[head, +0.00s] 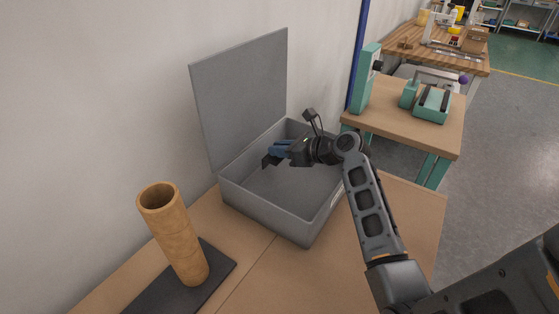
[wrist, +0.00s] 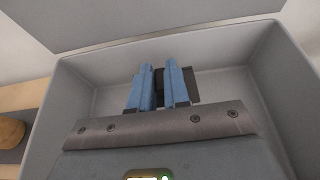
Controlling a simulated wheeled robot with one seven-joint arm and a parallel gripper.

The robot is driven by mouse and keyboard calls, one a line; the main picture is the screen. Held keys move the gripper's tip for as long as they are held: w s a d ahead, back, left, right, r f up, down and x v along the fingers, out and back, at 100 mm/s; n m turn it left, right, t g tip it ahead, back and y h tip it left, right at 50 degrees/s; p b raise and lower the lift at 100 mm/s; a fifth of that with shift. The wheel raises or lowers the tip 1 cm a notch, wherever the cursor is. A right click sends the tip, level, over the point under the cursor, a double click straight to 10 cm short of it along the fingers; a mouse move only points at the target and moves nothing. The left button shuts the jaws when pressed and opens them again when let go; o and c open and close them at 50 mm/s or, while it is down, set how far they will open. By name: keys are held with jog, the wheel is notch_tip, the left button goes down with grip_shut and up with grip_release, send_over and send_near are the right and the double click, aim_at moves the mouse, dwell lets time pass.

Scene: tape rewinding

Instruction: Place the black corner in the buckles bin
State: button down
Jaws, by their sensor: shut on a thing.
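A grey bin (head: 262,220) with its lid raised stands on the wooden table by the wall; its label is too small to read. My gripper (head: 271,155) reaches over the open bin from the right. Its blue fingers are shut on the black corner (head: 267,162). In the wrist view, the black corner (wrist: 190,88) shows between and beside the fingertips of my gripper (wrist: 162,85), with the bin's inner walls (wrist: 105,72) around them. The corner appears above the bin floor; the exact gap cannot be told. The fingers hide part of it.
The bin's raised lid (head: 240,95) leans near the wall behind. A brown cardboard tube (head: 175,235) stands on a black plate (head: 220,262) at the front left. A second table (head: 415,130) with green devices is at the right. The bin floor in view looks empty.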

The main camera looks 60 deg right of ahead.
aim_at(281, 160)
jog(key=shift+w+f, duration=0.1)
jog(key=shift+f, duration=1.95)
jog(key=shift+f, duration=0.1)
jog(key=c, duration=1.1)
grip_release()
jog(key=shift+s+r, duration=0.2)
jog(key=shift+s, duration=0.05)
jog(key=shift+v, duration=3.5)
